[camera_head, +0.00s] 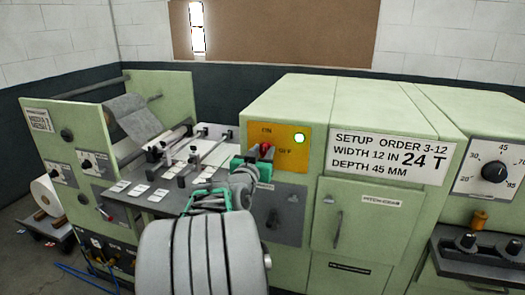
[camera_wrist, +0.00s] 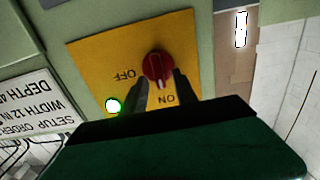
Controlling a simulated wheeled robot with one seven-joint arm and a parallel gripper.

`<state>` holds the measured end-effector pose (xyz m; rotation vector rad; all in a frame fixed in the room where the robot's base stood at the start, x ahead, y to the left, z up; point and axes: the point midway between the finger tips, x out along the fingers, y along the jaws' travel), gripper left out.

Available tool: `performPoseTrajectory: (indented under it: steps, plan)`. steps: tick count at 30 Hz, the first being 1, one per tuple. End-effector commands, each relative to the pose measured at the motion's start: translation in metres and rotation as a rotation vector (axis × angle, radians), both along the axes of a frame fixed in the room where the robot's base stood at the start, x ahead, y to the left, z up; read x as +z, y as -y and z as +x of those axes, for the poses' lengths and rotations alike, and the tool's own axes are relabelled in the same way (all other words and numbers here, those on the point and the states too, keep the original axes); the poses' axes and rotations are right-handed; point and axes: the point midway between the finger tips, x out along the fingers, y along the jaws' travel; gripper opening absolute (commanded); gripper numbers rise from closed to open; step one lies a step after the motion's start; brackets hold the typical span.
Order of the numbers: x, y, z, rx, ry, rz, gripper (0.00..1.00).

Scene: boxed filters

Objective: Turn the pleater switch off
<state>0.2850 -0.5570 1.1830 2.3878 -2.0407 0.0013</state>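The pleater switch is a red rotary knob (camera_head: 264,149) on a yellow plate (camera_head: 291,158) marked ON and OFF, on the green machine's front. In the wrist view the knob (camera_wrist: 157,68) and the plate (camera_wrist: 99,62) look upside down, with a pale mark on the knob's face. A lit green lamp (camera_wrist: 113,106) is on the same plate. My gripper (camera_head: 252,163) is at the switch. In the wrist view my gripper (camera_wrist: 163,76) has its two dark fingers apart, one at each side of the knob's lower part. Whether they touch it is unclear.
A setup sign (camera_head: 391,155) is right of the switch plate, above a cabinet door with a handle (camera_head: 338,229). A depth dial (camera_head: 495,171) is farther right. A grey worktable (camera_head: 150,202) with small white cards lies left of my arm.

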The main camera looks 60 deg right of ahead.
Motion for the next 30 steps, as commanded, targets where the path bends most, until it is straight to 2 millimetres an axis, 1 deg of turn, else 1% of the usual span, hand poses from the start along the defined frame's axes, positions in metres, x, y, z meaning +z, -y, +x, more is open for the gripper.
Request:
performPoseTrajectory:
  steps: [4, 16, 30]
  plan:
    - [-0.0005, -0.0004, 0.0001, 0.0, 0.0, 0.0, 0.34]
    - [-0.0007, -0.0007, 0.0002, 0.001, 0.0, 0.001, 0.01]
    - [-0.0014, -0.0008, 0.0001, 0.0, 0.002, 0.001, 0.0]
